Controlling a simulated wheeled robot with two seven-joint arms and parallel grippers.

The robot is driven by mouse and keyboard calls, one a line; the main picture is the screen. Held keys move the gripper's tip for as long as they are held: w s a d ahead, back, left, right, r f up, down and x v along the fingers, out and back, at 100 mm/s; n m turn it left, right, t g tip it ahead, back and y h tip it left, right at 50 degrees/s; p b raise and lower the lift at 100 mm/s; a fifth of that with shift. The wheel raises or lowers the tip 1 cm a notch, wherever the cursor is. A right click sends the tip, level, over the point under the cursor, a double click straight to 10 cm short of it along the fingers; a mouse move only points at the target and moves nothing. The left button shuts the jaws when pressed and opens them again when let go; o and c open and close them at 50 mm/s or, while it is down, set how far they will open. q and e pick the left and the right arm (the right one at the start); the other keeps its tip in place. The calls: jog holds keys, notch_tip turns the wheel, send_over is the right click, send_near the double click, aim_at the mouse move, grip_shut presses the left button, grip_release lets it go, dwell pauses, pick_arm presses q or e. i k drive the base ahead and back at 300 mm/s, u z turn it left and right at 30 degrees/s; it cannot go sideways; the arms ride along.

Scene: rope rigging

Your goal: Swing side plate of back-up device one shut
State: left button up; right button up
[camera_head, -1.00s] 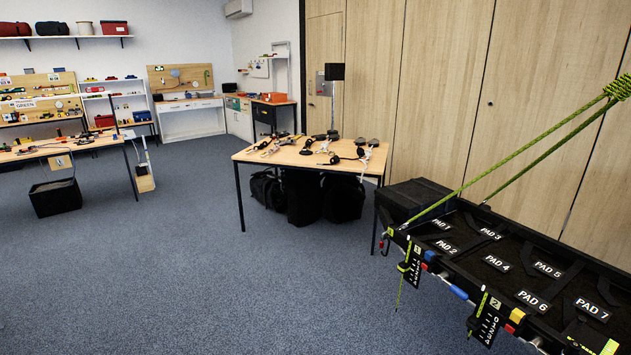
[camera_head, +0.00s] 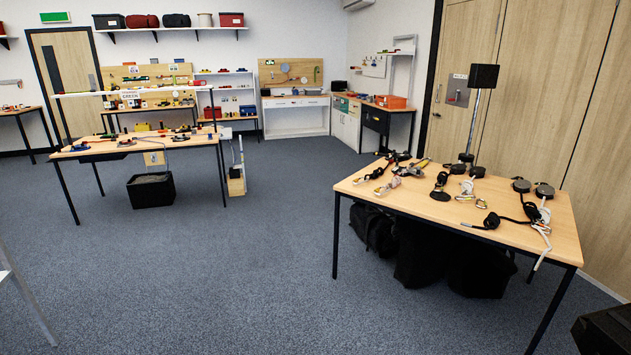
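Several rigging devices with dark round parts, cords and metal pieces lie on a wooden table (camera_head: 400,205) at the right. One dark device (camera_head: 440,188) lies near the table's middle. Another group, with dark discs and a pale cord (camera_head: 541,240), lies toward the right end. I cannot tell which of these is back-up device one, or how its side plate stands. Neither of my grippers shows in the head view.
Black bags (camera_head: 425,250) sit under the table. Another workbench (camera_head: 150,148) stands at the left with a black bin (camera_head: 151,190) beneath it. A dark object (camera_head: 608,330) cuts into the bottom right corner. Open blue carpet lies in the middle.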

aim_at(415, 170)
jog(key=z, duration=0.2)
jog(key=i, duration=2.25)
jog(key=z, duration=1.25)
jog(key=i, duration=1.4)
jog(key=z, duration=0.65)
